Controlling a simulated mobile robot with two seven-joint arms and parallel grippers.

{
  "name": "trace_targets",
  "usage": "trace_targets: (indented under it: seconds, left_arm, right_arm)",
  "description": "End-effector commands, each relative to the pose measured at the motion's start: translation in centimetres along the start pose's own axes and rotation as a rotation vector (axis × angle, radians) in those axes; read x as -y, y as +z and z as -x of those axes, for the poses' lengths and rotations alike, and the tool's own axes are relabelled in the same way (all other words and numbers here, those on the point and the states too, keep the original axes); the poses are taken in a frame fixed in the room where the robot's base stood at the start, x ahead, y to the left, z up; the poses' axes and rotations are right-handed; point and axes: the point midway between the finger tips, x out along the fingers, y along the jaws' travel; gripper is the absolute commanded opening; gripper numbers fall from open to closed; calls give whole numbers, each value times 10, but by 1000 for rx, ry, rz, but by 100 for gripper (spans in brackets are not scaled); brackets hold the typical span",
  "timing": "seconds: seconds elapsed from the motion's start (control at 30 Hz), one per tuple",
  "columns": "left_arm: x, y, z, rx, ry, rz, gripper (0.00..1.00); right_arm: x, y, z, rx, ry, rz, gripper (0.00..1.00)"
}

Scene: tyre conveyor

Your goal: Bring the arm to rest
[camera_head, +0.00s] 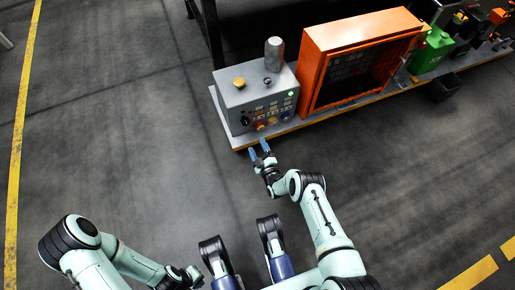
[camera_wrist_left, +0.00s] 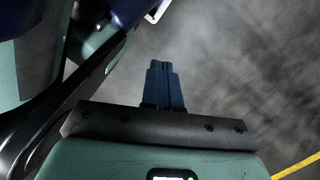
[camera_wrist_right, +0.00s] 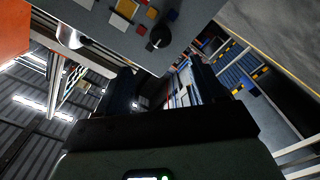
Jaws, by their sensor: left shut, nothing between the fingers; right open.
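My right gripper (camera_head: 260,147) is open and empty, with blue fingers apart, just in front of the grey control box (camera_head: 254,98). In the right wrist view its two dark fingers (camera_wrist_right: 160,88) stand apart with nothing between them, and the control box (camera_wrist_right: 125,25) shows above them. My left gripper (camera_head: 196,277) is low in the head view, near my base. In the left wrist view its blue fingers (camera_wrist_left: 163,84) are closed together with nothing between them.
An orange cabinet (camera_head: 312,62) stands on the grey platform right of the control box. A green container (camera_head: 432,52) is further right. A dark bin (camera_head: 446,88) is beside the platform. A yellow line (camera_head: 20,115) runs down the floor at left. The floor between is clear.

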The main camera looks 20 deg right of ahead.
Motion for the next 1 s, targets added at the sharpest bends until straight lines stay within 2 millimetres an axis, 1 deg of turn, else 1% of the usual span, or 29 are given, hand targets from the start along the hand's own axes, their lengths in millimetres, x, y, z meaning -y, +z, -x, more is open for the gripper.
trace_targets:
  seconds: [0.43,0.5,0.57,0.67,0.7,0.77,0.8,0.87,0.9,0.97,1.0]
  left_arm:
    - [0,0,1,0,0,0,0]
    - [-1,2,5,1,2,0,0]
    - [-4,5,14,1,5,-1,0]
    - [-12,12,43,-3,18,-3,0]
    - [-17,16,59,-7,25,-4,0]
    - [-25,20,86,-14,36,-5,0]
    - [-31,23,103,-18,45,-6,0]
    - [-40,26,128,-24,57,-8,0]
    - [-45,30,144,-23,64,-13,0]
    - [-51,40,164,-13,74,-34,0]
    - [-56,46,177,-9,81,-47,0]
  right_arm:
    - [0,0,1,4,-4,-4,69]
    - [0,2,5,29,-25,-25,69]
    - [-2,4,13,76,-61,-63,69]
    - [-12,4,40,211,-158,-180,69]
    - [-18,1,56,284,-203,-240,69]
    - [-30,-7,83,404,-267,-341,69]
    - [-38,-13,103,490,-308,-408,69]
    - [-50,-24,136,622,-359,-508,69]
    - [-57,-34,158,707,-391,-574,69]
    - [-67,-60,188,819,-436,-672,69]
    - [-74,-78,209,899,-465,-734,69]
